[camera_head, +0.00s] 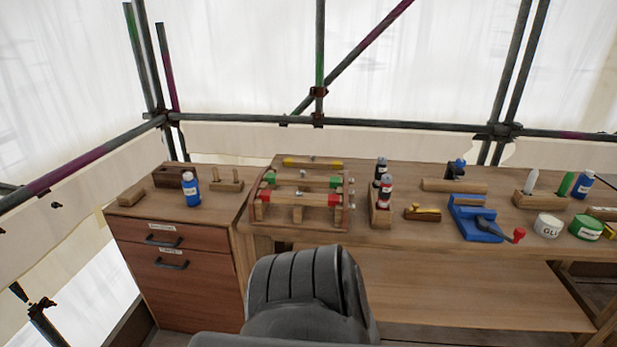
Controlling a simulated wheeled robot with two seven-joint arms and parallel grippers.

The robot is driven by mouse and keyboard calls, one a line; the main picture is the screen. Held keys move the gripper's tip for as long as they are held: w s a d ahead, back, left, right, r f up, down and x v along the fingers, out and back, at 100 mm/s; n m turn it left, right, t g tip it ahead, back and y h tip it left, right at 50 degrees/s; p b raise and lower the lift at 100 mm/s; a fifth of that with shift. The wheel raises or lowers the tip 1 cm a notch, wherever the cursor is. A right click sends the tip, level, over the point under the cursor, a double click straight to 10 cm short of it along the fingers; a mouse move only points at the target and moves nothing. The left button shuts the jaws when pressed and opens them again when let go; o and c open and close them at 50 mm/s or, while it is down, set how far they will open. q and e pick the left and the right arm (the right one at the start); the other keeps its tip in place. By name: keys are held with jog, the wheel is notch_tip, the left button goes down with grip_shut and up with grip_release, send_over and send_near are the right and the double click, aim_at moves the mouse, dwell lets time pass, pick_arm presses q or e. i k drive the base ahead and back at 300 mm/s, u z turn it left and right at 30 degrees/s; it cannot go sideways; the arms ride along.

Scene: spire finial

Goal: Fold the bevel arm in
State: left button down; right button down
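I cannot make out for certain which thing is the bevel. A small wooden piece with a yellow, brass-like top (423,214) lies on the workbench (340,240), right of the middle; whether it has a folding arm is too small to tell. Neither of my grippers is in view. A large dark grey rounded link of mine fills the lower middle and hides part of the bench's front edge.
A wooden rack with red and green blocks (297,223) stands mid-bench. A blue vise (475,219) with a red-knobbed handle sits right of it. Glue pots (547,226), bottles (191,189) and wooden holders crowd the bench. A drawer cabinet (185,290) is at left.

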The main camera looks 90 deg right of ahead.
aim_at(415, 210)
jog(key=u, duration=0.05)
jog(key=k, duration=1.1)
jog(key=z, duration=0.95)
